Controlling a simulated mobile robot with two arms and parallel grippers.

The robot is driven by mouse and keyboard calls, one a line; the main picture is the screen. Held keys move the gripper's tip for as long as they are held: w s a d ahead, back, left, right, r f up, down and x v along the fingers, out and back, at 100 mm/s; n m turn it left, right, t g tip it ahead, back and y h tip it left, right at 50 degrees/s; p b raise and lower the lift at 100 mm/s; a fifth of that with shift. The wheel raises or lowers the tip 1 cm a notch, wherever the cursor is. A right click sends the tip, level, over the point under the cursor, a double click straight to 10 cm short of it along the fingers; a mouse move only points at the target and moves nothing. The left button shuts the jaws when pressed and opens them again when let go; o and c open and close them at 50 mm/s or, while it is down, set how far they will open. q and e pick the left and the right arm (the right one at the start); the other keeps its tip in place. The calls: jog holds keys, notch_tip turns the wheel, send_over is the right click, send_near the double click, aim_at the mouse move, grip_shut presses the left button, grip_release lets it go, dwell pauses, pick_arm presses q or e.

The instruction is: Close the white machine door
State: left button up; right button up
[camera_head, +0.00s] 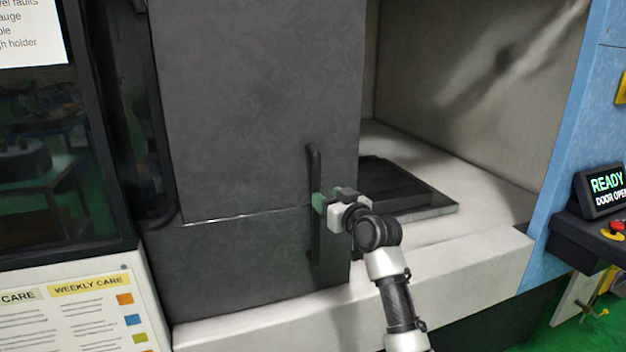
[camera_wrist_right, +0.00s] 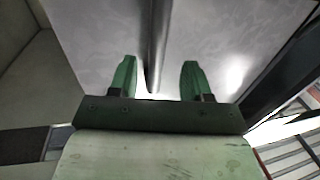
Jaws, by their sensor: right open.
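The machine door (camera_head: 255,100) looks dark grey in the head view and pale in the wrist view (camera_wrist_right: 220,40). It stands partly open, with the machine's chamber showing to its right. A long black vertical handle (camera_head: 315,165) is on the door near its right edge. My right gripper (camera_head: 318,203) is at the handle's middle. In the right wrist view its two green fingers (camera_wrist_right: 157,80) are apart, with the dark handle bar (camera_wrist_right: 156,40) between them. I cannot tell whether either finger touches the bar. My left gripper is not in view.
The open chamber has a dark flat plate (camera_head: 425,200) on its pale floor. A pale sill (camera_head: 480,265) runs below the opening. A blue panel (camera_head: 575,130) stands at the right, with a display (camera_head: 603,188) reading READY and DOOR OPEN. A care chart (camera_head: 75,310) is at lower left.

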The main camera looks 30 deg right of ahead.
aim_at(319, 190)
jog(key=w, duration=0.2)
jog(key=w+p, duration=0.1)
jog(key=w, duration=0.1)
jog(key=w+p, duration=0.1)
jog(key=shift+w+d+r, duration=0.1)
jog(key=shift+w+d, duration=0.25)
jog(key=shift+w, duration=0.05)
jog(key=shift+w+a+p, duration=0.1)
jog(key=shift+w+p, duration=0.2)
jog(key=shift+w, duration=0.7)
jog(key=shift+c, duration=0.4)
grip_shut()
